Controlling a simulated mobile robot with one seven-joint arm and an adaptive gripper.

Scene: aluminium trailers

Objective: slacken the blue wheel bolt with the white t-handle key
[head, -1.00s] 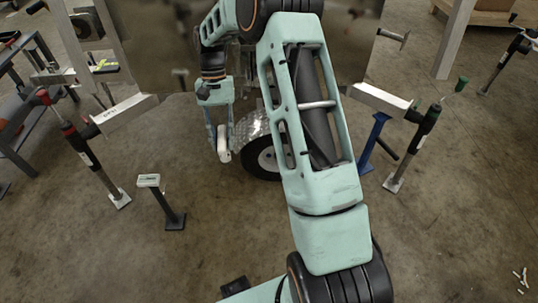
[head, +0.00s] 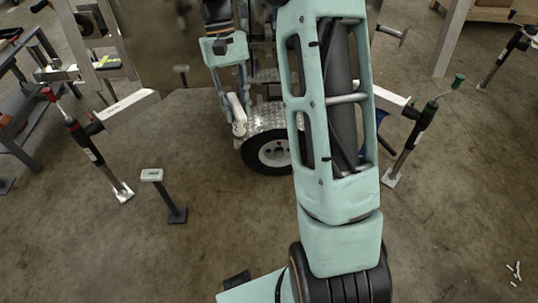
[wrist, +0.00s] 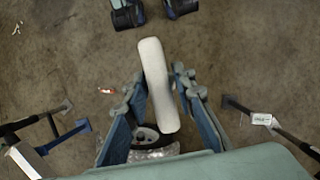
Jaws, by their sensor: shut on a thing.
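My gripper (head: 236,98) hangs to the upper left of the wheel in the head view. It is shut on the white t-handle key (head: 238,112). In the wrist view the key's thick white bar (wrist: 157,85) runs lengthwise between the two blue-sided fingers (wrist: 160,90). The wheel (head: 274,153), a black tyre with a pale rim, stands below a shiny tread-plate mudguard. The wheel also shows partly in the wrist view (wrist: 146,135), behind the fingers and key. The blue wheel bolt cannot be made out. I cannot tell whether the key touches anything at the wheel.
A small post stand (head: 151,175) stands on the floor left of the wheel. Trailer jacks with handles stand at left (head: 84,140) and right (head: 421,122). A workbench (head: 22,110) is at the far left. The front floor is mostly clear.

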